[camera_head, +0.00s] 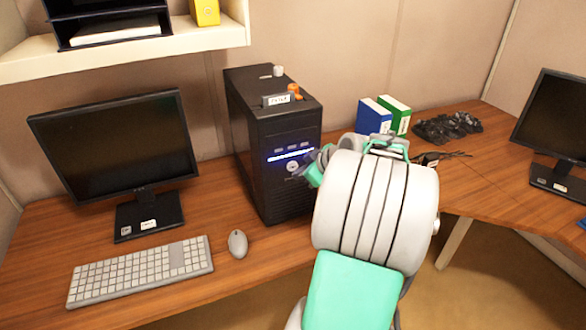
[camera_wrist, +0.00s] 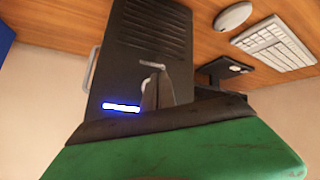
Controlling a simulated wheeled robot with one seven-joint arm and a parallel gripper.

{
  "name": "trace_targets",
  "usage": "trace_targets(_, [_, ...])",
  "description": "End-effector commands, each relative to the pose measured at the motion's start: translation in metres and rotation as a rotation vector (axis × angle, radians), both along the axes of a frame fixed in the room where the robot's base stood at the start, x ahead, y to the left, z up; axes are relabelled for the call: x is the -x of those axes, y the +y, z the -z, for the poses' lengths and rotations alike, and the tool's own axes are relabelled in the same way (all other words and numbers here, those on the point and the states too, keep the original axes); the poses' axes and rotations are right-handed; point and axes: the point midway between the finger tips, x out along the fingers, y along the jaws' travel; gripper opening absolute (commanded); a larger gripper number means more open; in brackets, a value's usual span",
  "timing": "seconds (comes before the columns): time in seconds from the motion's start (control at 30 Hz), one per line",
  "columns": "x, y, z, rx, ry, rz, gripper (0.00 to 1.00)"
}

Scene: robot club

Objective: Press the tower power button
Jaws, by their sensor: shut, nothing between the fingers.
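The black computer tower (camera_head: 262,150) stands upright on the wooden desk, with a lit blue-white strip across its front. A round light button (camera_head: 292,167) shows below the strip. My gripper (camera_head: 306,168) is at the tower's front, just right of the button. In the wrist view the tower (camera_wrist: 150,35) appears upside down, with its lit strip (camera_wrist: 121,107). There my shut, empty fingers (camera_wrist: 158,92) overlap the front panel beside the strip, close to a pale curved edge that may be the button. I cannot tell whether the fingertips touch it.
A monitor (camera_head: 117,147), keyboard (camera_head: 142,270) and mouse (camera_head: 237,244) are left of the tower. Small items lie on its top. Blue and green boxes (camera_head: 384,115), dark cables (camera_head: 447,127) and another monitor (camera_head: 556,125) are to the right. A shelf (camera_head: 130,55) hangs upper left.

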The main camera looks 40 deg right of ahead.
Motion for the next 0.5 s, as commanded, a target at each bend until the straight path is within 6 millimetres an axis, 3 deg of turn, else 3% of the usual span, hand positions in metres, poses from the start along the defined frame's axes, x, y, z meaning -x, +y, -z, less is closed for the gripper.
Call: trace_targets(0.5, [-0.0081, -0.0026, 0.0000, 0.000, 0.000, 0.000, 0.00])
